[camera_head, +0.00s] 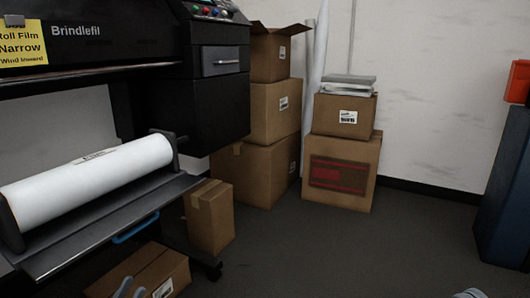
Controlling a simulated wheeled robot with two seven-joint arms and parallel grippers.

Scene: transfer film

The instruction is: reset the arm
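My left gripper (131,288) shows at the bottom edge, left of centre, in the head view. Only its two grey fingertips are in the picture, with a gap between them and nothing seen in the gap. They appear in front of a low cardboard box (150,268); I cannot tell how far from it they are. A small grey piece at the bottom edge, right of centre, looks like part of my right arm or gripper (470,294); its fingers cannot be made out.
A black Brindlefil printer (215,105) stands at left, with a white film roll (95,178) on its front holder. Stacked boxes (270,170) and (342,172) stand by the back wall. A dark blue cabinet (505,190) bearing an orange object (518,82) is at right. The middle floor is clear.

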